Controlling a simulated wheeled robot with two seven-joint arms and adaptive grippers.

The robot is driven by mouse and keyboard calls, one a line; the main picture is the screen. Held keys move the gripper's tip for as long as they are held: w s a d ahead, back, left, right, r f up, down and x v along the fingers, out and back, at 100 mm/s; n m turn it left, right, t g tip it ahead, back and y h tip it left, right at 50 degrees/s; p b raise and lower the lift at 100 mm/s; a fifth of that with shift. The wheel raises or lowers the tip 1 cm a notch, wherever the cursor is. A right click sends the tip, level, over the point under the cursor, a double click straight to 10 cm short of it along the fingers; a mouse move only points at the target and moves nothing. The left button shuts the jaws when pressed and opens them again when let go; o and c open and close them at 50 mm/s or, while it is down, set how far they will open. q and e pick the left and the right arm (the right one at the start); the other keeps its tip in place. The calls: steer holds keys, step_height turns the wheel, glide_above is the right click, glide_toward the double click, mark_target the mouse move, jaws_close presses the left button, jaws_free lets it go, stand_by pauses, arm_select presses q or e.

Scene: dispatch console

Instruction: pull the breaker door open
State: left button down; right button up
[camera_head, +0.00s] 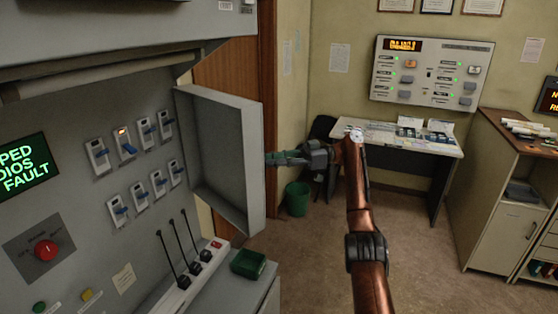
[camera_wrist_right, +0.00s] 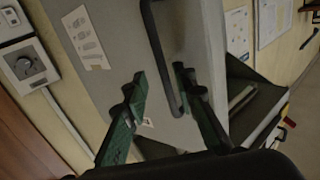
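The grey breaker door (camera_head: 228,150) stands swung out from the console panel, its hollow inner side facing the breaker switches (camera_head: 133,160). My right gripper (camera_head: 272,159) is at the door's outer side, fingers pointing at it. In the right wrist view the door's outer face (camera_wrist_right: 195,45) carries a dark bar handle (camera_wrist_right: 158,55). The green fingers of my right gripper (camera_wrist_right: 165,95) are spread, with the lower end of the handle between them. I see a gap on both sides, but whether a finger touches the handle is unclear. My left gripper is not in view.
A green bin (camera_head: 297,199) stands on the floor behind my gripper. A desk (camera_head: 400,140) and cabinet (camera_head: 505,215) are farther right. The floor between is clear.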

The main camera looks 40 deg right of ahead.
steer(key=v, duration=0.4)
steer(key=shift+s+d, duration=0.2)
steer(key=shift+d, duration=0.05)
steer(key=shift+w, duration=0.1)
steer(key=shift+c, duration=0.2)
